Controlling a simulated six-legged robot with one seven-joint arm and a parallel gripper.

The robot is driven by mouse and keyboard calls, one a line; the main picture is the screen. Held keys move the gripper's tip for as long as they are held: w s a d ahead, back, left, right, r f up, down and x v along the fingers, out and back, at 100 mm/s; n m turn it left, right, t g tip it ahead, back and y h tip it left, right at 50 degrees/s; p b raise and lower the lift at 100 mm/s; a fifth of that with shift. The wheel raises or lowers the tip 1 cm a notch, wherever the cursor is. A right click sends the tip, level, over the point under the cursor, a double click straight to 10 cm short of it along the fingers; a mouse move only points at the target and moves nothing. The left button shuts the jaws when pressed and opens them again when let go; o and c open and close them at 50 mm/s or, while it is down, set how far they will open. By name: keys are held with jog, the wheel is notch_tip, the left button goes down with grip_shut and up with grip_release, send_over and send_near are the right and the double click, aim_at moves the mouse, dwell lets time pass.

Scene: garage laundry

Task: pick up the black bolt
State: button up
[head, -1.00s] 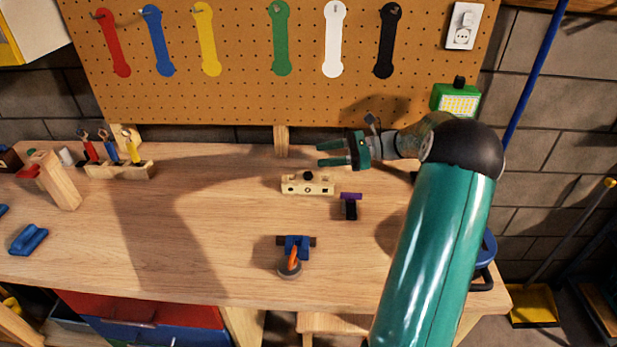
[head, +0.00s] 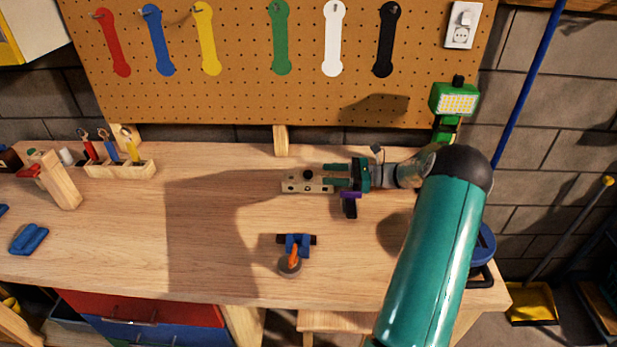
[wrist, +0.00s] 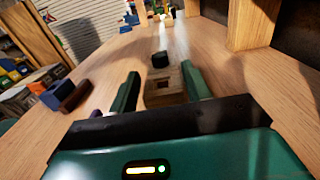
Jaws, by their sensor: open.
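The black bolt (head: 308,174) stands on top of a pale wooden block with holes (head: 292,187) on the workbench. The bolt also shows in the wrist view (wrist: 160,60) as a dark round head on the block (wrist: 163,92). My gripper (head: 326,174) is open and lies low at the block's right end, pointing left toward the bolt. In the wrist view my gripper's green fingers (wrist: 160,74) appear on either side of the block's near end, with the bolt ahead between them. The bolt's shank is hidden.
A purple-and-black piece (head: 350,204) lies just below my gripper. A blue clamp-like piece with an orange handle (head: 297,246) is nearer the front. A wooden tool holder (head: 120,170) stands at the left. The bench centre-left is clear.

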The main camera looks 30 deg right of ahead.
aim_at(313, 173)
jog(key=x, duration=0.5)
jog(key=shift+d, duration=0.1)
grip_shut()
jog(key=shift+r, duration=0.15)
notch_tip(313, 173, up, 10)
jog(key=s+a, duration=1.5)
jog(key=s, duration=0.2)
jog(key=shift+s+r, duration=0.35)
jog(key=shift+s, duration=0.05)
